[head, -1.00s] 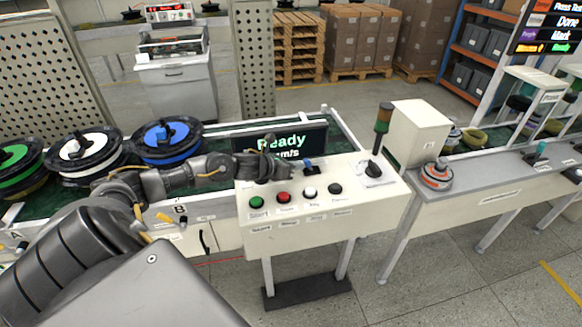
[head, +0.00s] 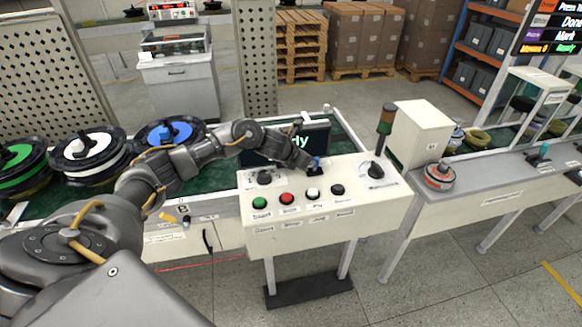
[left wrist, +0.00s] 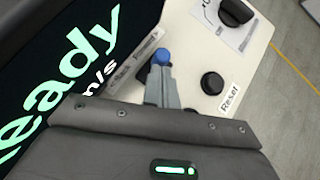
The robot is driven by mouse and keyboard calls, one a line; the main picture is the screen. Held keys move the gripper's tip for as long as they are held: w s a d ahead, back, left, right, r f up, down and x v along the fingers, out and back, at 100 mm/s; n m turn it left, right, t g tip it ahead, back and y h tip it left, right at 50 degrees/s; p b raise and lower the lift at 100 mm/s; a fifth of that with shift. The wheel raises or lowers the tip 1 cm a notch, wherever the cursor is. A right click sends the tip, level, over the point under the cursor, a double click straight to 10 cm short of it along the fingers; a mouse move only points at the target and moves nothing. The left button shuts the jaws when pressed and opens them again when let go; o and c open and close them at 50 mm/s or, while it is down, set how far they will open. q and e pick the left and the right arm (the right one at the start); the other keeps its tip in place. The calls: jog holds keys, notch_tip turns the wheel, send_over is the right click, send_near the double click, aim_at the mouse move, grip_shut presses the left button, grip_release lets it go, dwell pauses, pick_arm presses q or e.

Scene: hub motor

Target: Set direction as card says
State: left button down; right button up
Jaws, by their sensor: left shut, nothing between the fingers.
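A blue-tipped lever (head: 317,161) stands on the cream control panel (head: 350,205), near its back edge. My left gripper (head: 309,166) is at the left side of this lever, low over the panel. In the left wrist view the blue knob (left wrist: 162,57) shows just beyond my shut fingertips (left wrist: 161,75). Nothing is held between them. I cannot tell whether the fingers touch the lever, or which way it is tilted. The lever's base is hidden by the gripper. No direction card is readable. My right gripper is not in view.
Green (head: 260,202), red (head: 286,198), white (head: 312,194) and black (head: 338,190) buttons line the panel's front. Black rotary knobs stand left (head: 265,177) and right (head: 376,171). A display (head: 290,142) reading "Ready" and a signal tower (head: 385,125) stand behind.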

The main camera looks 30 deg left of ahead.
pick_arm(q)
jog(key=shift+w+d, duration=0.2)
jog(key=shift+s+a+r, duration=0.1)
jog(key=shift+r+p, duration=0.45)
jog(key=shift+r, duration=0.3)
jog(key=shift+r, duration=0.25)
jog(key=s+r+p, duration=0.4)
jog(key=r+p, duration=0.3)
jog(key=r, duration=0.1)
jog(key=shift+d+r, duration=0.2)
jog(key=shift+r, duration=0.1)
